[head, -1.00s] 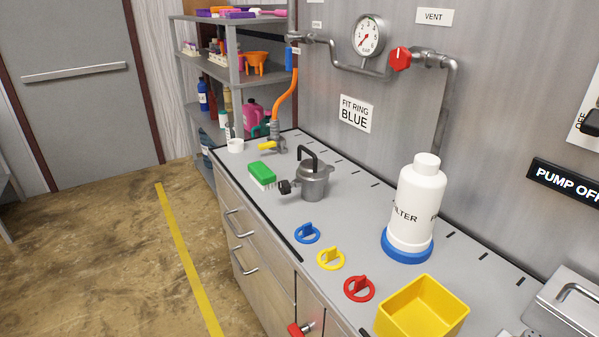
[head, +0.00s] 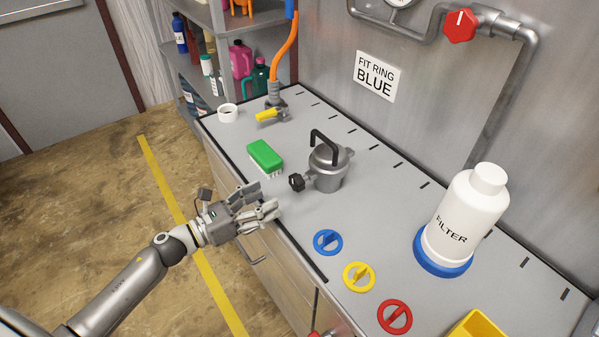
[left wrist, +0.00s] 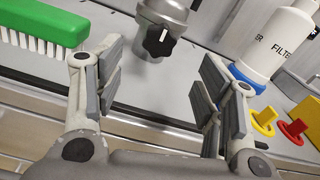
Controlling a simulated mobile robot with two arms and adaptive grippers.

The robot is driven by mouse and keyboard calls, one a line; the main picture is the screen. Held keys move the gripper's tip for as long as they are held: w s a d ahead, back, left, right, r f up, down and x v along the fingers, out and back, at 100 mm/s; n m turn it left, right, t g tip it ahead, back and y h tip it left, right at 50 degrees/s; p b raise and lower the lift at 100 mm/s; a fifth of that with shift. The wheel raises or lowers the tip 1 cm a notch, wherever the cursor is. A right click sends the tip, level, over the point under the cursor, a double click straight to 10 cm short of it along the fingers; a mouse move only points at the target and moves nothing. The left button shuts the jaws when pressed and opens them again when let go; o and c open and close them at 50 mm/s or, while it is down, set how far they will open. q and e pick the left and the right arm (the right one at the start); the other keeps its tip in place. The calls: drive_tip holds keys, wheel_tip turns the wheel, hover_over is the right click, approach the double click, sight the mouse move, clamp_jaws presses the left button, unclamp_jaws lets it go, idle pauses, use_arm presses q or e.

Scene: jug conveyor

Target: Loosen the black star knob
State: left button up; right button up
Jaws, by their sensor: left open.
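The black star knob (head: 297,182) sticks out from the left side of the grey metal pot (head: 327,170) with a black handle, standing on the counter. In the left wrist view the knob (left wrist: 159,41) shows a white mark and lies beyond the fingers, between them in the picture. My left gripper (head: 268,200) is open and empty at the counter's front edge, left of and apart from the knob. It also shows in the left wrist view (left wrist: 160,88). My right gripper is in neither view.
A green brush (head: 265,155) lies left of the pot. Blue (head: 328,242), yellow (head: 359,277) and red (head: 395,316) rings lie along the front. A white filter bottle (head: 467,215) stands on the right.

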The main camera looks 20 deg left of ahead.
sight(293, 185)
use_arm(q)
drive_tip(key=x, duration=0.1)
drive_tip(key=p+x, duration=0.1)
drive_tip(key=x, duration=0.2)
drive_tip(key=shift+d+r+p, duration=0.2)
drive_tip(key=shift+r+p, duration=0.05)
drive_tip(key=shift+p, duration=0.05)
drive_tip(key=p+x, duration=0.1)
drive_tip(key=x, duration=0.3)
drive_tip(key=shift+w+a+f, duration=0.15)
drive_tip(key=shift+w+d, duration=0.25)
drive_tip(key=shift+w, duration=0.05)
drive_tip(key=shift+w+d+f, duration=0.15)
drive_tip(key=shift+w+d, duration=0.15)
drive_tip(key=shift+w, duration=0.05)
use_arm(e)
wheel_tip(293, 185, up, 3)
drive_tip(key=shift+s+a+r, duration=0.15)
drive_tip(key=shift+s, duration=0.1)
use_arm(q)
drive_tip(key=c, duration=1)
drive_tip(key=shift+c, duration=0.2)
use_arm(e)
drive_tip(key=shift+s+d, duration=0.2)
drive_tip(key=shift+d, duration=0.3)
